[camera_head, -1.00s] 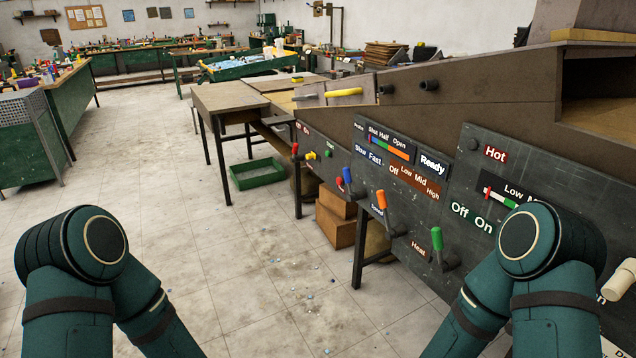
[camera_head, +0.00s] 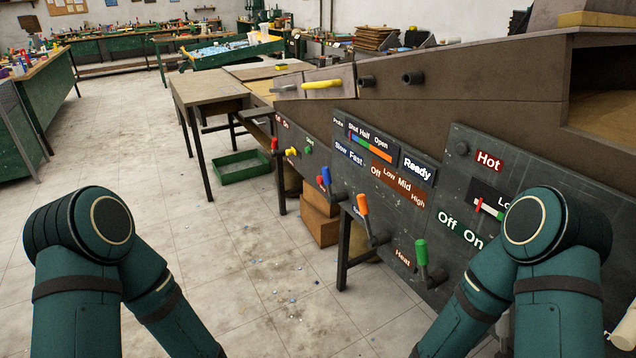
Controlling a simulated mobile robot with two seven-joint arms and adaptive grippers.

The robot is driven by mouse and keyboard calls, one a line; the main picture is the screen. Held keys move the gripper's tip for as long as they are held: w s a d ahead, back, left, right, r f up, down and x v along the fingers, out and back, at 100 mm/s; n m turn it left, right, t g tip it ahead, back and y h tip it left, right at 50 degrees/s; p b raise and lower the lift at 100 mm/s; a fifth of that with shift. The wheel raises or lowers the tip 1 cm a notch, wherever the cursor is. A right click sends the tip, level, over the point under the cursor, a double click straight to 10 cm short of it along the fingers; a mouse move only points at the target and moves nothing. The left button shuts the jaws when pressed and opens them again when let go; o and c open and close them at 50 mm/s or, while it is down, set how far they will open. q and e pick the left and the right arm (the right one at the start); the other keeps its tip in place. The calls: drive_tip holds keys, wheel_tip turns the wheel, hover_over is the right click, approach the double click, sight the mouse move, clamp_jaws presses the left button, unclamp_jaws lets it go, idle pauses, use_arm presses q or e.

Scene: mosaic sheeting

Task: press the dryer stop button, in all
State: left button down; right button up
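The dark control panel (camera_head: 395,215) runs along the sloped brown machine at the right. I cannot pick out a button labelled stop for the dryer. The panel carries a red lever (camera_head: 274,145), a yellow lever (camera_head: 292,152), a blue lever (camera_head: 326,177), an orange lever (camera_head: 363,205) above a "Heat" label (camera_head: 403,257), and a green lever (camera_head: 421,252). My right arm hides the panel's lower right part. Both my grippers are below the picture; only my upper arms and elbows show.
A wooden table (camera_head: 205,92) adjoins the machine's far end, with a green tray (camera_head: 240,167) on the floor beside it. Cardboard boxes (camera_head: 320,227) stand under the panel. A green bench (camera_head: 45,110) stands at the left. The tiled floor between is open.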

clamp_jaws()
drive_tip(key=shift+w, duration=0.1)
idle(1.0)
